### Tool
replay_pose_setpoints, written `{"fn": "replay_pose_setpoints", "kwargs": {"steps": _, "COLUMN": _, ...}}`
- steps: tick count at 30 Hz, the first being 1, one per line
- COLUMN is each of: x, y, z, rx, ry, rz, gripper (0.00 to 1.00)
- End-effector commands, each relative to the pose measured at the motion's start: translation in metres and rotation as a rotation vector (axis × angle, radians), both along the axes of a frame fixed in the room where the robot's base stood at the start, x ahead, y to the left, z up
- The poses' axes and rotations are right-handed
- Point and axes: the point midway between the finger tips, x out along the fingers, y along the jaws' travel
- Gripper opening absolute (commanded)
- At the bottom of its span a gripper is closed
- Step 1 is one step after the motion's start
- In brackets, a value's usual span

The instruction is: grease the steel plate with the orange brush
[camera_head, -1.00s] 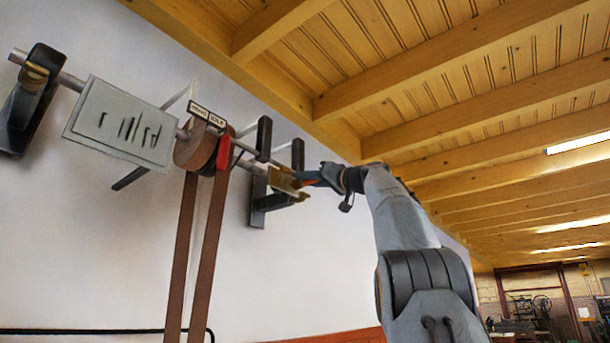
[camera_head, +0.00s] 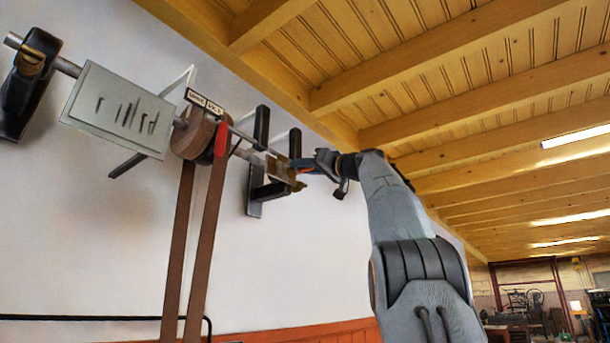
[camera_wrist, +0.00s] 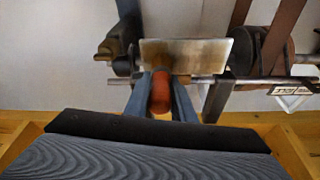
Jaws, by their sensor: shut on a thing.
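My gripper (camera_head: 308,164) is shut on the orange brush (camera_wrist: 160,94), whose rounded orange body shows between the two blue-grey fingers in the wrist view. A small metal plate (camera_wrist: 190,54) with brown smears lies straight beyond the brush, on the bar. The brush's far end overlaps the plate's lower edge in the picture; I cannot tell if it touches. In the head view the same plate (camera_head: 279,167) is small and tan, just left of the gripper, and the brush is mostly hidden by the fingers.
A shaft along the white wall carries a wooden pulley (camera_head: 193,137) with brown belts (camera_head: 203,245). A red handle (camera_head: 222,139) and black brackets (camera_head: 262,128) stand left of the gripper. A large grey marked panel (camera_head: 82,115) hangs farther left. Wooden beams (camera_head: 430,90) run overhead.

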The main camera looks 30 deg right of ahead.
Motion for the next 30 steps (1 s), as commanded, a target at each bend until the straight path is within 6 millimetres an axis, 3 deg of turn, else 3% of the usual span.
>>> {"fn": "replay_pose_setpoints", "kwargs": {"steps": 30, "x": -0.019, "y": 0.054, "z": -0.001, "rx": 0.000, "ry": -0.002, "rz": 0.003, "gripper": 0.00}}
